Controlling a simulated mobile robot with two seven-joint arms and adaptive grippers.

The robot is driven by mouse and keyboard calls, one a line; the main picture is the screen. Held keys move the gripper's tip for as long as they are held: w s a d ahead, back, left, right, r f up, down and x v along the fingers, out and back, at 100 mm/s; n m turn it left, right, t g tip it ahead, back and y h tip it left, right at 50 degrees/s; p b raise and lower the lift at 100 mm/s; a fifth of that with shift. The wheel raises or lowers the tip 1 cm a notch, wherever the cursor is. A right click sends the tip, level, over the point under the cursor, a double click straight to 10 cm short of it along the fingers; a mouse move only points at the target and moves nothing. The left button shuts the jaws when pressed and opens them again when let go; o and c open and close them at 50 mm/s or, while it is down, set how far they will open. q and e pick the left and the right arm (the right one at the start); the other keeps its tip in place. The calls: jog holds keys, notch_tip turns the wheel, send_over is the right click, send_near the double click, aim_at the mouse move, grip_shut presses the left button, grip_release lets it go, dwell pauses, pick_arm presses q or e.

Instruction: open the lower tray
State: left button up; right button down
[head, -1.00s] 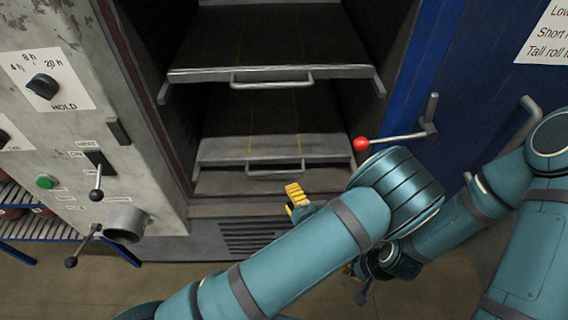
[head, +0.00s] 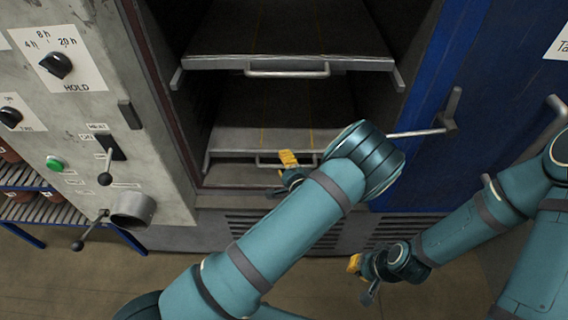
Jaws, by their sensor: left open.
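The oven cabinet stands open in the head view, with two trays inside. The lower tray (head: 232,141) sits low in the cabinet, and its bar handle (head: 268,163) runs along its front edge. The upper tray (head: 215,64) with its own handle (head: 287,73) is above it. My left gripper (head: 289,159) has yellow fingers and is open, right at the lower tray's handle in the picture; I cannot tell whether it touches. My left forearm hides the right end of that handle. My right gripper (head: 354,264) hangs low at the right, away from the cabinet; its jaw opening is unclear.
The blue door (head: 480,110) stands open at the right, with a lever (head: 450,112) reaching toward my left arm. A grey control panel (head: 75,120) with knobs, levers and a pipe stub (head: 133,208) is at the left. A blue rack (head: 35,205) stands beyond it. The floor in front is clear.

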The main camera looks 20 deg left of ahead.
pick_arm(q)
jog(key=shift+o, duration=0.3)
jog(key=shift+w+a, duration=0.1)
jog(key=shift+a, duration=0.05)
grip_shut()
